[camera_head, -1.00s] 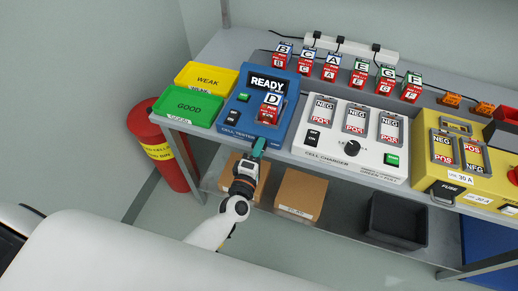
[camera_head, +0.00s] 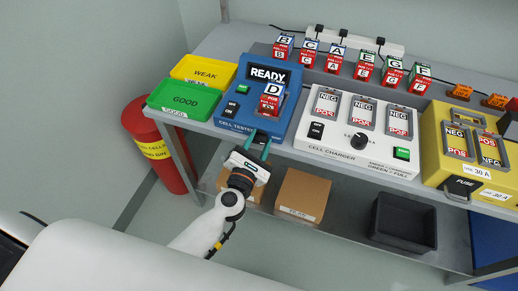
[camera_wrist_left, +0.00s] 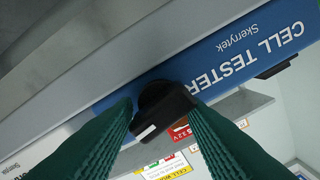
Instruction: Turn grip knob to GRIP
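The black grip knob (camera_wrist_left: 163,108) is on the front face of the blue cell tester (camera_head: 252,115), below its "CELL TESTER" lettering in the head view. My left gripper (camera_head: 258,146) is at that front edge and hides the knob there. In the left wrist view the green fingers of the gripper (camera_wrist_left: 160,112) are apart, with the knob between their tips. I cannot tell whether they touch it. The knob has a white mark on one end; any GRIP label is not readable. Cell D (camera_head: 270,98) stands in the tester, whose display (camera_head: 268,74) reads READY. My right gripper is out of view.
A green GOOD tray (camera_head: 184,101) and a yellow WEAK tray (camera_head: 203,72) lie left of the tester. The white cell charger (camera_head: 320,155) stands right of it. Cardboard boxes (camera_head: 301,195) and a dark bin (camera_head: 403,222) are on the shelf below.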

